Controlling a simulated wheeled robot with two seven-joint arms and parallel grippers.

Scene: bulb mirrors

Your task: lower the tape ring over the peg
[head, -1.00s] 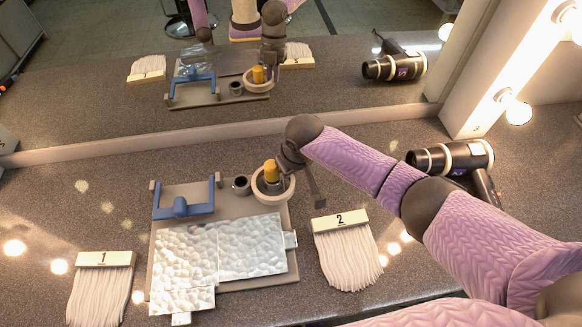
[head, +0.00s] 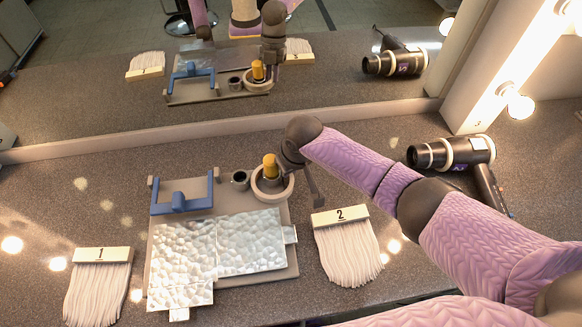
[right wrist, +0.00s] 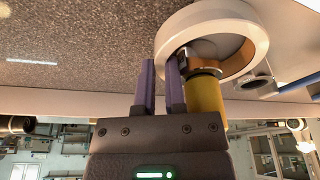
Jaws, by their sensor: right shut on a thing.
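The tape ring (head: 287,190) is a wide cream ring with a brown inside, at the back right of the grey tray. The peg (head: 270,166) has a yellow top and stands up through the ring. In the right wrist view the ring (right wrist: 258,38) surrounds the peg (right wrist: 205,95), whose lower part is partly hidden. My right gripper (right wrist: 162,68) is shut on the ring's wall, one purple finger outside and one inside. In the head view its fingers are hidden. Whether the ring touches the tray is unclear. My left gripper is not directly in view.
The grey tray (head: 287,275) also carries a blue bracket (head: 181,203), a small dark cup (head: 240,179) and silver foil sheets (head: 215,250). Brushes labelled 1 (head: 100,285) and 2 (head: 345,250) flank it. A hair dryer (head: 450,153) lies right. A mirror (head: 100,105) stands behind.

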